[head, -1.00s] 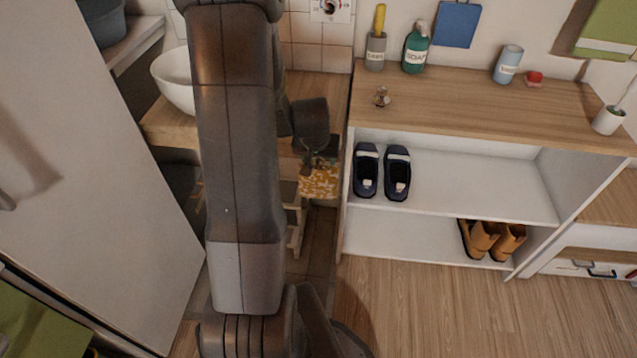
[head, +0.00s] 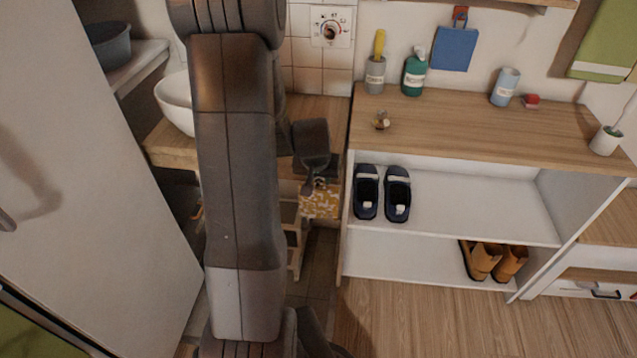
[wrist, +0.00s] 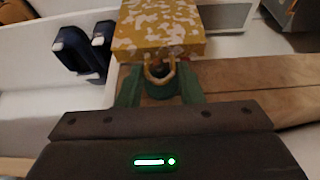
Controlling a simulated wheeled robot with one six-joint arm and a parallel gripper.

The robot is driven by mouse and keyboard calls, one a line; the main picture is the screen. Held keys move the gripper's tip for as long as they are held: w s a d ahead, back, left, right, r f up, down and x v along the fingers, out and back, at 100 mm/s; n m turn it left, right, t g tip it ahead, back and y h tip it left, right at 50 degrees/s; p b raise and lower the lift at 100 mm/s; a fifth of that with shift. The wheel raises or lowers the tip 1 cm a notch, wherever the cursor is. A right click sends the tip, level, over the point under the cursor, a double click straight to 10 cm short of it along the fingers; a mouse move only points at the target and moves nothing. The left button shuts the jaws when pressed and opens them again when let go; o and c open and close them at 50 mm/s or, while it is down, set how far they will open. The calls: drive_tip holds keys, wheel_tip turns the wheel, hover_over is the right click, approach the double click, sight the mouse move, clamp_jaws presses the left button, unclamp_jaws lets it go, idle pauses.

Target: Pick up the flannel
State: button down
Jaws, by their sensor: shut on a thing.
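The flannel, a yellow cloth with a white pattern (head: 320,204), hangs from my gripper (head: 318,182) in the head view, left of the shoe shelf. In the wrist view the flannel (wrist: 160,28) fills the top middle. My gripper's green fingers (wrist: 160,84) are closed around its small tan loop (wrist: 158,74). The flannel is clear of the fingertips except at this loop. My arm hides part of the area to the left.
A shelf unit (head: 470,136) with dark shoes (head: 382,193) and tan boots (head: 494,262) stands close on the right. A white basin (head: 174,100) sits left, behind my arm. A stool (head: 297,240) is below the flannel. A large pale panel (head: 90,190) fills the left side.

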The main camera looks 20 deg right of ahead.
drive_tip(key=shift+s+a+r, duration=0.15)
drive_tip(key=shift+r, duration=0.25)
drive_tip(key=s+a+b, duration=0.3)
drive_tip(key=s+a, duration=0.5)
drive_tip(key=s, duration=0.6)
drive_tip(key=shift+a+b, duration=0.3)
drive_tip(key=shift+b, duration=0.05)
drive_tip(key=c, duration=1.7)
unclamp_jaws()
drive_tip(key=shift+s+a, duration=0.15)
drive_tip(key=shift+s, duration=0.1)
drive_tip(key=shift+s+a, duration=0.15)
drive_tip(key=shift+s, duration=0.1)
